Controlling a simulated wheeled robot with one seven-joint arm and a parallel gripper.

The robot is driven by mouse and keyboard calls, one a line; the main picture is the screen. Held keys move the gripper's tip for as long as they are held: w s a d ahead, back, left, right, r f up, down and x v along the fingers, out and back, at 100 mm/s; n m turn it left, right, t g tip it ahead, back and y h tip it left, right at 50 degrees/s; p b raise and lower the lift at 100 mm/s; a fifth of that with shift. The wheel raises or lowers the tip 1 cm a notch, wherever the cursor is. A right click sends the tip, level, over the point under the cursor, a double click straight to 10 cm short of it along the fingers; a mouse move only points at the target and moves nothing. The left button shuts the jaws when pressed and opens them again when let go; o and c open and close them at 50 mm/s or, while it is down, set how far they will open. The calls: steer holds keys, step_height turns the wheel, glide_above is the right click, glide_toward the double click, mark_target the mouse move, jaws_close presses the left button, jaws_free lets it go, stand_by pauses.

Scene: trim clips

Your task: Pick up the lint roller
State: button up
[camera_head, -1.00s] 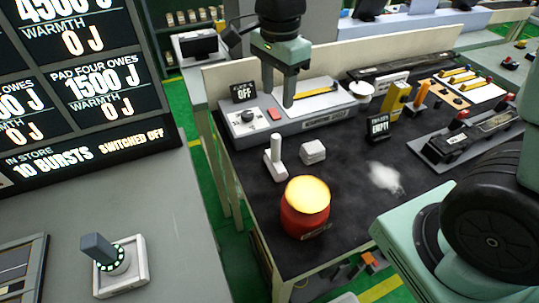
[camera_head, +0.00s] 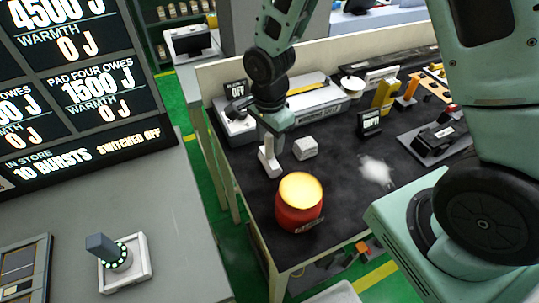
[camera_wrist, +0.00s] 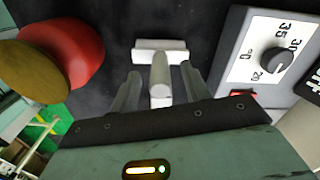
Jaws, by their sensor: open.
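The lint roller (camera_head: 268,160) appears to be the white upright piece with a thicker foot on the dark bench top. In the wrist view it shows as a pale T shape, with a crossbar (camera_wrist: 160,45) and a rounded handle end pointing at the camera. My gripper (camera_head: 272,137) is over it, pointing down. In the wrist view my gripper's fingers (camera_wrist: 161,90) are apart, one on each side of the handle. I cannot tell whether they touch it.
A small white block (camera_head: 305,148) sits just right of the roller. A grey dial box (camera_wrist: 275,55) is behind.

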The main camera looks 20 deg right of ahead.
steer(key=shift+f, duration=1.2)
jaws_close()
step_height(320, 180, up, 10)
steer(key=shift+r+b, duration=0.1)
steer(key=shift+b, duration=0.65)
steer(key=c, duration=0.7)
jaws_free()
steer(key=shift+c, duration=1.4)
steer(key=shift+d, duration=0.1)
